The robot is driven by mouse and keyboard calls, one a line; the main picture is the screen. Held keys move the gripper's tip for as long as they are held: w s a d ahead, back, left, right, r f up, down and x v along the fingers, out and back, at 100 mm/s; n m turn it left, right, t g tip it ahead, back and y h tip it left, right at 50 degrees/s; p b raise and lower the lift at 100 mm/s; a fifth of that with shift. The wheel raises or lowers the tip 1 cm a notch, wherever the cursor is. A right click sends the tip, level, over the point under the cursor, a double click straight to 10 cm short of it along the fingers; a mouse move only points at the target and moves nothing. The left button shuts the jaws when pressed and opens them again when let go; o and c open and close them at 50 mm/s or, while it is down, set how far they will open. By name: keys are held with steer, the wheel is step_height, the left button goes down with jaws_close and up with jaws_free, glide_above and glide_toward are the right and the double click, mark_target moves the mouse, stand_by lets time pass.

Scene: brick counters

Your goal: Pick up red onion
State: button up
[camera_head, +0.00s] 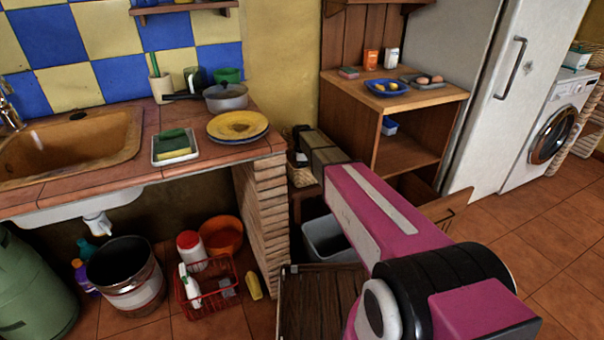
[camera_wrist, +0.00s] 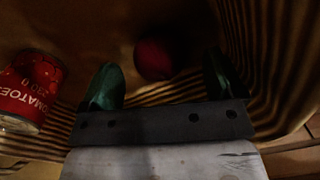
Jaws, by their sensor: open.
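A dark red round thing, which looks like the red onion (camera_wrist: 153,60), lies in a dim woven container (camera_wrist: 285,50) in the wrist view. My gripper (camera_wrist: 162,78) is open, with one green-tinted finger to the left of the onion and one to the right. The onion shows in the gap between the fingers, a little beyond the gripper's base, and nothing is held. I cannot tell whether either finger touches it. In the head view my arm reaches to the gap beside the wooden cabinet; the onion is hidden there.
A red tomato can (camera_wrist: 30,90) lies close left of my gripper in the wrist view. The container's ribbed wall rises on the right. In the head view the brick counter's side (camera_head: 262,210) is left of my arm and the wooden cabinet (camera_head: 425,145) is right.

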step_height(320, 180, down, 2)
steer(key=shift+f, duration=0.2)
steer(key=c, duration=1)
